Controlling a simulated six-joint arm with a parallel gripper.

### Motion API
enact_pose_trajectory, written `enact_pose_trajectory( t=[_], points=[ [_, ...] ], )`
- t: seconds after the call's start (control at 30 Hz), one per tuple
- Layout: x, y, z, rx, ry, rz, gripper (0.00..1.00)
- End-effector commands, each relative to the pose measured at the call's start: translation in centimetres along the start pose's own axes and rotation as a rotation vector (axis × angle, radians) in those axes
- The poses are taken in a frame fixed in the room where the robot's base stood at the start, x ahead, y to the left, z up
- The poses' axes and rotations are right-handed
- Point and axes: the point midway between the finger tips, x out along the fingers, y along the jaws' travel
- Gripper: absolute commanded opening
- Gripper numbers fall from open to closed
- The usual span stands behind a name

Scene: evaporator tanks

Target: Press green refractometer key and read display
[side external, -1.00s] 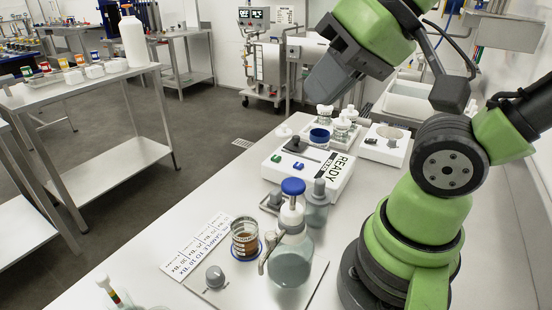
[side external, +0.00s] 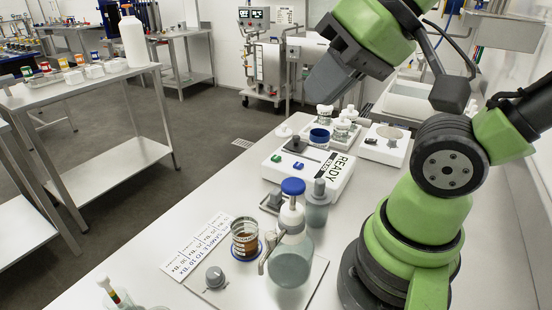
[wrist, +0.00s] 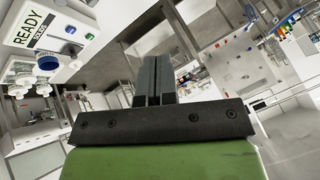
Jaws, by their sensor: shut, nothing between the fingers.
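The refractometer (side external: 318,184) is a white box on the bench, with a green key (side external: 276,158) and a blue key (side external: 298,166) on its sloped face. Its display panel (side external: 337,172) reads READY, with a dark strip of small text beside it. In the wrist view the display (wrist: 27,28) also reads READY; the green key (wrist: 89,37) and blue key (wrist: 70,30) show at upper left. My gripper (side external: 318,98) is above and behind the refractometer, apart from it. In the wrist view my gripper (wrist: 152,62) has its fingers together, empty.
A wash bottle (side external: 290,258) with a blue cap, a brown sample jar (side external: 245,240) and a grey knob (side external: 215,277) stand in front of the refractometer.

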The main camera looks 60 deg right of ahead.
Motion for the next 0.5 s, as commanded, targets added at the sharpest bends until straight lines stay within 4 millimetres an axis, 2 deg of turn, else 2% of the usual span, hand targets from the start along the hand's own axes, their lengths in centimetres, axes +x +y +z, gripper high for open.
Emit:
enact_pose_trajectory(
  t=[0.5],
  points=[
    [0.38, -0.19, -0.44, 0.041, -0.018, -0.004, 0.0]
  ],
)
